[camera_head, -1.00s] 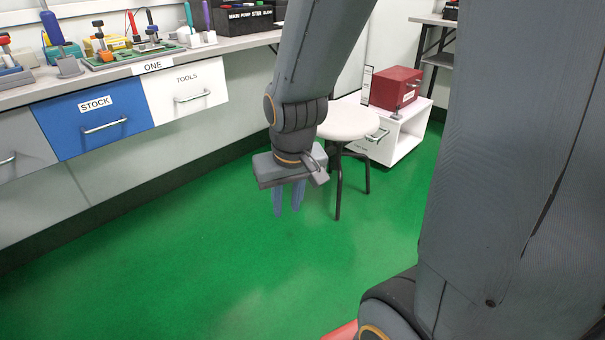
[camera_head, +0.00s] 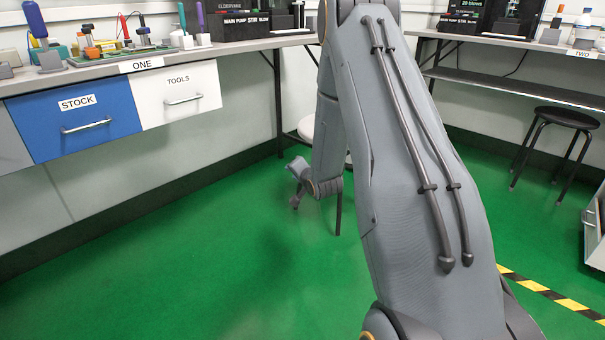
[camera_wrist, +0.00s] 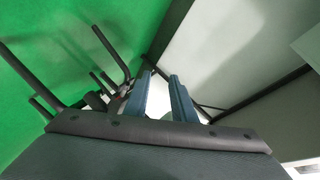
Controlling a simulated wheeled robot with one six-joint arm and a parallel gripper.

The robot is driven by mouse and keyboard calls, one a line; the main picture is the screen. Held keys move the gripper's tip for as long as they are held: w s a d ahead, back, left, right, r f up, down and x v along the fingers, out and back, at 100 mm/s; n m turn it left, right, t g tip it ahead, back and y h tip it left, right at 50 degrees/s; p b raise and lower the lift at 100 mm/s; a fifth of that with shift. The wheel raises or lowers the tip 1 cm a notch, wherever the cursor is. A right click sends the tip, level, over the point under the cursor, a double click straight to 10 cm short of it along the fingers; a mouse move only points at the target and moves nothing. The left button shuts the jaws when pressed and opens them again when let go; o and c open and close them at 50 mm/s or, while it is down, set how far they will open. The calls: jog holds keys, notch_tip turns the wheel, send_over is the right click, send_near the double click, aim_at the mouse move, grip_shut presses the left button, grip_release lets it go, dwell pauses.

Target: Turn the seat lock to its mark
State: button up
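The white-seated stool (camera_head: 306,127) stands behind my arm in the head view. Dark bent tubes (camera_wrist: 112,52), seemingly stool parts, lie left of the fingers. A small dark and reddish part sits by the left finger; I cannot tell whether it is the seat lock. No mark is readable.
The bench with the blue STOCK drawer (camera_head: 86,121) and white TOOLS drawer (camera_head: 181,96) runs along the left. Yellow-black floor tape (camera_head: 550,293) is at lower right. Green floor at front left is clear.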

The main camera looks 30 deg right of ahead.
jog(key=shift+d+f+m+t, duration=2.3)
jog(key=shift+d+f+m, duration=0.5)
jog(key=shift+d+f, duration=0.6)
jog(key=w+b, duration=0.1)
jog(key=w, duration=0.2)
jog(key=w+b, duration=0.2)
jog(key=w, duration=0.1)
jog(key=shift+w+d+r+b, duration=0.15)
jog(key=shift+w+b, duration=0.15)
jog(key=shift+w, duration=0.1)
jog(key=shift+w+r, duration=0.15)
jog(key=shift+w, duration=0.5)
jog(key=shift+c, duration=0.3)
grip_shut()
